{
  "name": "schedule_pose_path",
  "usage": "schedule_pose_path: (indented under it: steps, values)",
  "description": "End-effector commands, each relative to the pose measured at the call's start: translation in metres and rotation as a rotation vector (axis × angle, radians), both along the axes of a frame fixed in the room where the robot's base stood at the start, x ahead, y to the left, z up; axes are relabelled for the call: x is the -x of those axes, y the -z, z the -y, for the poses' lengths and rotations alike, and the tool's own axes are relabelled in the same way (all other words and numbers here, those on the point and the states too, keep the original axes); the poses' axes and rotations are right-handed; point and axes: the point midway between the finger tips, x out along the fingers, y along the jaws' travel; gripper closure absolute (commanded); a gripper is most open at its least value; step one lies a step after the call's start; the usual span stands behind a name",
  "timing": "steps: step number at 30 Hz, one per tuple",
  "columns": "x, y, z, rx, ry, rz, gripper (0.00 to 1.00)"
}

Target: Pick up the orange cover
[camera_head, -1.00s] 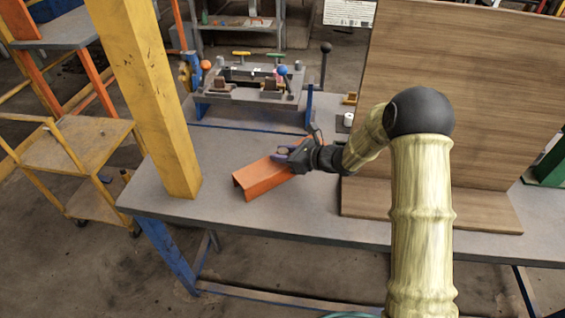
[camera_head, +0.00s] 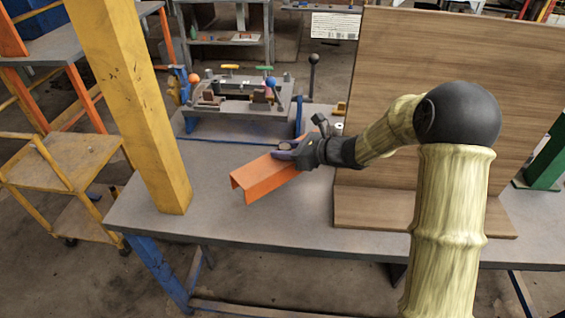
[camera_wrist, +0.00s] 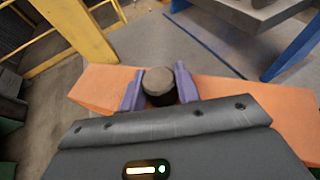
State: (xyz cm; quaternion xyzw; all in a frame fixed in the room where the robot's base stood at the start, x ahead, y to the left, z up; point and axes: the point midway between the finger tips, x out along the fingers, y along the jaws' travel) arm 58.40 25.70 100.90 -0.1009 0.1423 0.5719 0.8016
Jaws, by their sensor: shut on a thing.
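The orange cover (camera_head: 262,177) is a channel-shaped piece in the head view, in front of the fixture and left of the wooden board. My gripper (camera_head: 284,152) is shut on its upper right part. The cover appears raised above the grey table and a little tilted, its left end lower. In the wrist view the cover (camera_wrist: 225,92) stretches across the picture behind the two purple fingers (camera_wrist: 160,88). The fingertips' contact with it is partly hidden.
A grey table (camera_head: 220,222) lies below. A yellow post (camera_head: 135,110) stands at its left, a fixture with levers (camera_head: 235,98) at the back. A wooden board (camera_head: 450,90) rises on the right. The table's front left is clear.

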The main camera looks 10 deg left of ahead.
Motion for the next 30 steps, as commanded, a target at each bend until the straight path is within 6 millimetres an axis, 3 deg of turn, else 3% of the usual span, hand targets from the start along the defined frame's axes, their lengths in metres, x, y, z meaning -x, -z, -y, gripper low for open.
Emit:
schedule_pose_path:
  steps: [3,9,30]
  values:
    - [-0.002,-0.033,0.003,-0.001,0.005,0.007,0.95]
    - [-0.002,-0.065,0.002,-0.001,0.004,0.003,0.95]
    - [-0.001,-0.073,0.001,0.0,0.003,0.0,0.95]
